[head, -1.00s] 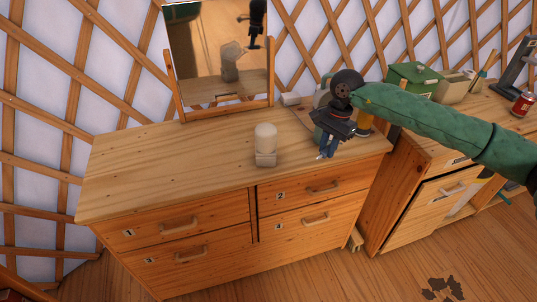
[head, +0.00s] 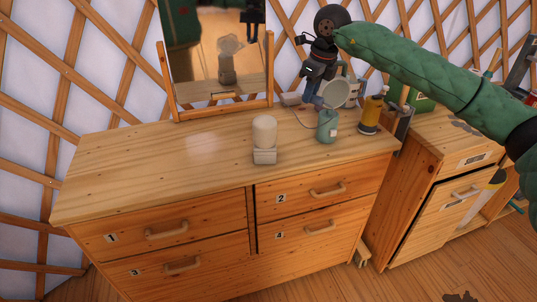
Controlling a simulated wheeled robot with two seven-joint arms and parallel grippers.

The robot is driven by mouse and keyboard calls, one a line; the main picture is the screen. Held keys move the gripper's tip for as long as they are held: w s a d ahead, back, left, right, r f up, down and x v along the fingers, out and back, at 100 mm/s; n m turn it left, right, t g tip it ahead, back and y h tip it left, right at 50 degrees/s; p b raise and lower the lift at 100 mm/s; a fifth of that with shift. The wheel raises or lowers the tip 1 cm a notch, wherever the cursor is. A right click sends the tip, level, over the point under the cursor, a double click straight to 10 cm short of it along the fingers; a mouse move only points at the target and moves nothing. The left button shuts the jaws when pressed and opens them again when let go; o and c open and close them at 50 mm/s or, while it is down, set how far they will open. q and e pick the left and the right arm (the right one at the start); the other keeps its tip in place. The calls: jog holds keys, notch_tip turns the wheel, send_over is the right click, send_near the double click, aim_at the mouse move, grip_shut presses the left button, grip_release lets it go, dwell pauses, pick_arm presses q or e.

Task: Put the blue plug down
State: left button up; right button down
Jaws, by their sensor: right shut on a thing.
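My right gripper (head: 313,95) comes in from the right on a green-sleeved arm and points down over the back right of the wooden dresser top (head: 190,160). It is shut, with a small blue piece, the blue plug (head: 309,91), at its fingertips. The plug is small and partly hidden by the fingers, and I cannot tell whether it touches anything below. A thin pale cord (head: 300,119) curves on the dresser top below the gripper. My left gripper is not in view.
A teal item (head: 327,127) with a round grey disc (head: 336,94) stands close to the gripper. A yellow bottle (head: 371,113) is to its right. A white cylinder on a square base (head: 264,138) stands mid-dresser. A mirror (head: 216,55) stands behind. The dresser's left side is clear.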

jog(key=shift+w+a+r+m+b, duration=0.2)
jog(key=shift+r+m+b, duration=0.15)
jog(key=shift+m, duration=0.2)
jog(key=shift+w+a+r+m+b, duration=0.2)
jog(key=shift+r+m, duration=0.1)
jog(key=shift+m, duration=0.25)
jog(key=shift+a+r, duration=0.1)
jog(key=shift+a, duration=0.05)
pick_arm(q)
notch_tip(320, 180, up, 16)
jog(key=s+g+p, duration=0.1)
jog(key=p, duration=0.2)
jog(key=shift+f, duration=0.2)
pick_arm(e)
jog(key=shift+t, duration=0.3)
jog(key=a+f, duration=0.3)
jog(key=w+a+f, duration=0.1)
jog(key=a+f, duration=0.3)
jog(key=w+a+f, duration=0.1)
jog(key=a+f, duration=0.3)
jog(key=shift+w+a, duration=0.15)
jog(key=shift+w, duration=0.1)
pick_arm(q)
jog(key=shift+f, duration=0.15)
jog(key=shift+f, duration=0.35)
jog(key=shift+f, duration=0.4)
pick_arm(e)
jog(key=shift+f, duration=0.15)
